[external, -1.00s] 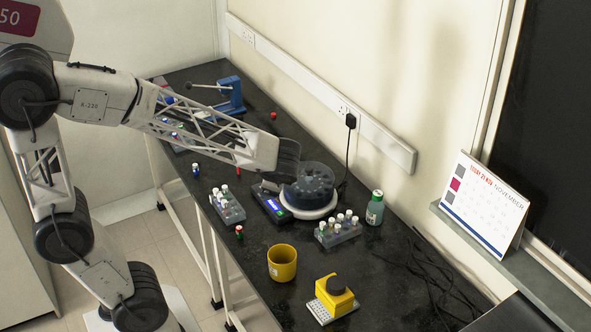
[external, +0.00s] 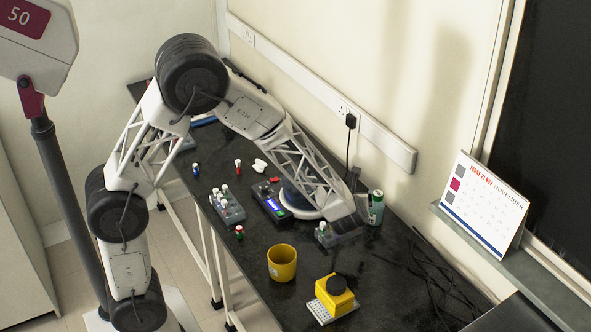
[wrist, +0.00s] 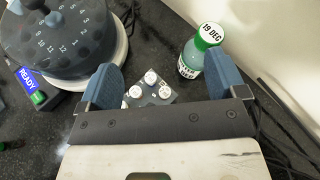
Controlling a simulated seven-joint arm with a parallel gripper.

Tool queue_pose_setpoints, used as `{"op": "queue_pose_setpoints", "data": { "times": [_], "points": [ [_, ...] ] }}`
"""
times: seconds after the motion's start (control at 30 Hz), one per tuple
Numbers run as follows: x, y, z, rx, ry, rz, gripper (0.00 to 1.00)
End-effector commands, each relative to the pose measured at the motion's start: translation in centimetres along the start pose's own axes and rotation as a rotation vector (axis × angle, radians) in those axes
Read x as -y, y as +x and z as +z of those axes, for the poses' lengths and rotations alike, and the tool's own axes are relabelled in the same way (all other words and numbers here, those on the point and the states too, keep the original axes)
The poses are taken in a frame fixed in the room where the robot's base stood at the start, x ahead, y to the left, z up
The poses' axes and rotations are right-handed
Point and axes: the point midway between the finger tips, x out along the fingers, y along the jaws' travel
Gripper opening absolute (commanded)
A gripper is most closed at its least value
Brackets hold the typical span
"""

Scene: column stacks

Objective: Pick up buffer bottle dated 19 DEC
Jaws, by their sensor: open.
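The buffer bottle (wrist: 191,62) has teal liquid, a white label and a green-edged cap reading "19 DEC" in the wrist view. It stands upright on the bench; the external view shows it (external: 377,206) beside the end of my arm. My gripper (wrist: 163,80) is open and empty. The bottle is beyond the fingertips, nearer the right finger, and not between them. In the external view my gripper (external: 360,188) is just left of the bottle and partly hidden by my wrist.
A rack of white-capped vials (wrist: 151,91) lies below, between the fingers in the wrist view. A numbered round rotor device (wrist: 60,40) stands at left, by a display reading "READY" (wrist: 27,78). A yellow cup (external: 282,263) and yellow block (external: 334,296) stand in front. Black cables (external: 430,275) lie at right.

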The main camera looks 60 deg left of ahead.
Motion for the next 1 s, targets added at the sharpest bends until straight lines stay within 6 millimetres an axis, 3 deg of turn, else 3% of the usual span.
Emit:
{"op": "queue_pose_setpoints", "data": {
  "times": [0.1,0.33,0.77,1.0],
  "points": [
    [2.0,1.4,-2.7,0.007,0.117,-0.067,0.9],
    [4.2,2.6,-5.5,0.018,0.246,-0.15,0.9],
    [4.5,2.8,-6.0,0.02,0.264,-0.162,0.9],
    [4.7,4.0,-6.0,0.02,0.264,-0.162,0.9]
  ]
}}
